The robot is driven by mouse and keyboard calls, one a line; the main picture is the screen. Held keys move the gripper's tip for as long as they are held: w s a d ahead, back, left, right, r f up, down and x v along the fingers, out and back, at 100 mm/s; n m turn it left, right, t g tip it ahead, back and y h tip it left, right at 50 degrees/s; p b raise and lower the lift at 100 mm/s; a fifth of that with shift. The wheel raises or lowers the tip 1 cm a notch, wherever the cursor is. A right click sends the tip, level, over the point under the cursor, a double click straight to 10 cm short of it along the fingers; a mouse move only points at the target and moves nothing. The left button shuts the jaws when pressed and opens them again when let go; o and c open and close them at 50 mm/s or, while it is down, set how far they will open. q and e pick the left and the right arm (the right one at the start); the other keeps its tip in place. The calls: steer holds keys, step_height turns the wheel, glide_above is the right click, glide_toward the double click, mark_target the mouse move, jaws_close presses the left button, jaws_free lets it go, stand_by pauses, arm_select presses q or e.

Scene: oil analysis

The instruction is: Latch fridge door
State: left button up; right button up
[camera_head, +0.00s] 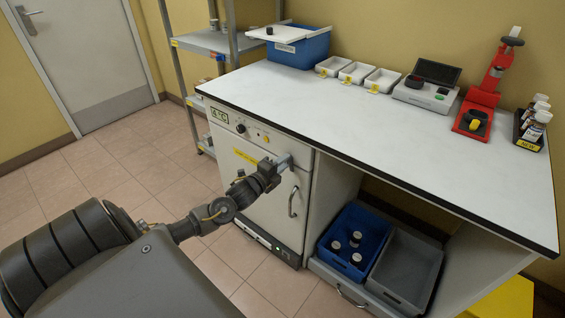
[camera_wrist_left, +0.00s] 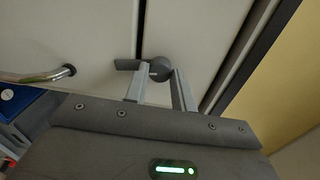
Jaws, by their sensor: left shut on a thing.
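The fridge is the white cabinet under the left end of the bench, with a display on its upper panel (camera_head: 219,115). Its door (camera_head: 262,205) looks closed or nearly closed; a dark seam runs beside it in the left wrist view. A curved metal handle (camera_head: 292,203) is on the door and also shows in the left wrist view (camera_wrist_left: 45,77). A grey latch (camera_wrist_left: 160,68) with a round hub and a flat lever sits at the seam. My left gripper (camera_head: 286,161) is at the door's upper right, its fingers shut on the latch. Its fingers hide the latch in the head view. My right gripper is out of view.
The bench top (camera_head: 330,105) overhangs just above my left gripper. A blue crate (camera_head: 354,243) with jars and a grey crate (camera_head: 406,268) stand right of the fridge. A metal shelf rack (camera_head: 205,43) stands to the left. The tiled floor in front is clear.

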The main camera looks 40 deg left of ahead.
arm_select(q)
steer(key=shift+m, duration=1)
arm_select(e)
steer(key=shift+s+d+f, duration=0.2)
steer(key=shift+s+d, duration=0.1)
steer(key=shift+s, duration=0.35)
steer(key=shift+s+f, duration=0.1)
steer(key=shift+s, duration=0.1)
arm_select(q)
steer(key=o, duration=1)
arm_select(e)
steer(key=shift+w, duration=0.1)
arm_select(q)
steer(key=s, duration=1)
steer(key=shift+s+d+r, duration=0.1)
steer(key=shift+s+r, duration=0.05)
steer(key=shift+s, duration=0.25)
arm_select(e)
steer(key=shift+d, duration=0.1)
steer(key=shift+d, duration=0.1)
